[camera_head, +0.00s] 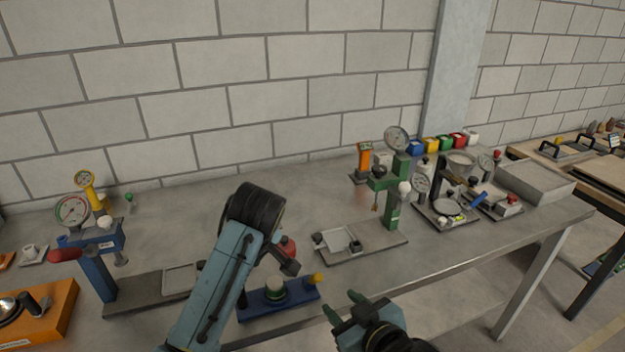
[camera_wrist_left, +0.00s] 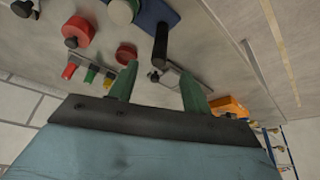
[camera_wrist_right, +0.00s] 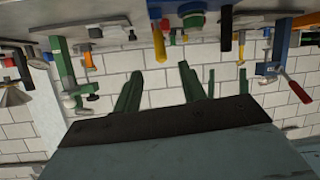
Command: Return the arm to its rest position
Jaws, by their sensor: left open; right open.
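My right gripper (camera_head: 343,304) shows low in the middle of the head view, its green fingers apart, in front of the bench's front edge. In the right wrist view its fingers (camera_wrist_right: 158,80) are apart with nothing between them. My left gripper's green fingers (camera_wrist_left: 157,80) stand apart in the left wrist view, and no object is clearly held between them. I cannot make out the left fingers in the head view. A blue arm link of mine with a black joint rises in front of the bench, hiding part of its left middle.
The grey bench (camera_head: 330,200) carries a blue press with a gauge (camera_head: 72,211), a green press (camera_head: 391,207), a blue fixture (camera_head: 300,294) near the front edge, several coloured bins (camera_head: 432,145) and a grey tray (camera_head: 536,180). The bench's back middle is clear.

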